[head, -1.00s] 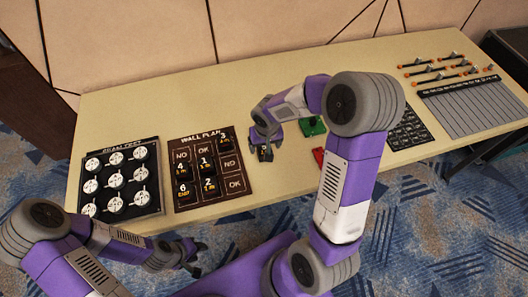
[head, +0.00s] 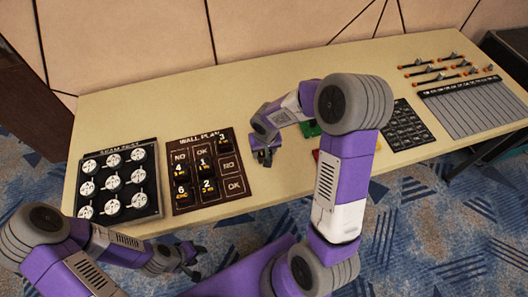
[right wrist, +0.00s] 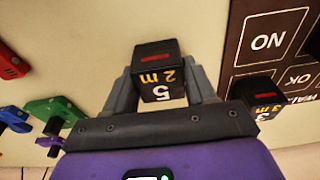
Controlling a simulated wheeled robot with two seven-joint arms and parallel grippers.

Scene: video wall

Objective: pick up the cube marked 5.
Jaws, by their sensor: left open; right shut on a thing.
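In the head view my right gripper (head: 265,155) is near the table's front, right of the wall plan board; the cube is mostly hidden there. I cannot tell whether the cube touches the table. My left gripper (head: 195,258) is open and empty, off the table's front edge.
The wall plan board (head: 235,187) carries several black cubes, including the cube marked 3 (right wrist: 262,95). A board of white discs (head: 150,208) lies left of it. A green block (head: 310,129) is right of my right gripper. A dark grid panel (head: 405,128) lies further right.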

